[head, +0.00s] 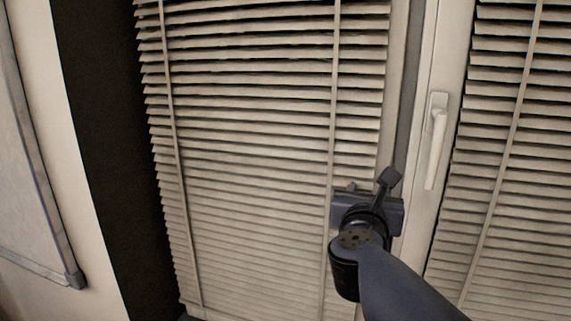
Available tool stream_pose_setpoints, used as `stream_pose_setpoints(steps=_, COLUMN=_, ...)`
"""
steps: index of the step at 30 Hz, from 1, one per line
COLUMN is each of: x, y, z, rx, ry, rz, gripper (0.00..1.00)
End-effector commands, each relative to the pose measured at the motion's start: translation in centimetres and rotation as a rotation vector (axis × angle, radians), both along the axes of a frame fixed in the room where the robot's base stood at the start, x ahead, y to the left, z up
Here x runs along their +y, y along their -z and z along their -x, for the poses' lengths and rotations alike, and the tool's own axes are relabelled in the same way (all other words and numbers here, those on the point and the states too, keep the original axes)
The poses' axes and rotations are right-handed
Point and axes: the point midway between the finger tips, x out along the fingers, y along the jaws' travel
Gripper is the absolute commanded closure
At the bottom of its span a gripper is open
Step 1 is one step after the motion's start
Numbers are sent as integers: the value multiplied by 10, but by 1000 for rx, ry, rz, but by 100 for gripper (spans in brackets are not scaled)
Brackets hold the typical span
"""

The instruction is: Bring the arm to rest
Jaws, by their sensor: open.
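My gripper (366,192) is in the lower right middle of the head view, at the end of my dark arm, which comes in from the bottom right edge. It shows in front of the window blind and the window frame. The jaws are open, and I see nothing held in them. The wrist hides part of the gripper. I cannot tell how far the gripper is from the blind.
A slatted blind (255,150) fills the middle. A white window handle (436,140) is on the frame right of my gripper. Another blind (515,150) hangs at the right. A dark strip (105,130) and a pale framed board (28,170) are at the left.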

Motion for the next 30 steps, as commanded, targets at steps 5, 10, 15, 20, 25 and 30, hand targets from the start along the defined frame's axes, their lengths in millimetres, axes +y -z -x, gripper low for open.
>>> stream_pose_setpoints(steps=5, x=0, y=-23, z=0, rx=0, ry=0, rz=0, gripper=56)
stream_pose_setpoints(steps=10, x=0, y=-40, z=0, rx=0, ry=0, rz=0, gripper=56)
stream_pose_setpoints(steps=15, x=0, y=-56, z=0, rx=0, ry=0, rz=0, gripper=56)
stream_pose_setpoints(steps=20, x=0, y=-71, z=0, rx=0, ry=0, rz=1, gripper=56)
stream_pose_setpoints(steps=25, x=0, y=-87, z=0, rx=0, ry=0, rz=0, gripper=56)
stream_pose_setpoints(steps=30, x=0, y=-103, z=0, rx=0, ry=0, rz=0, gripper=56)
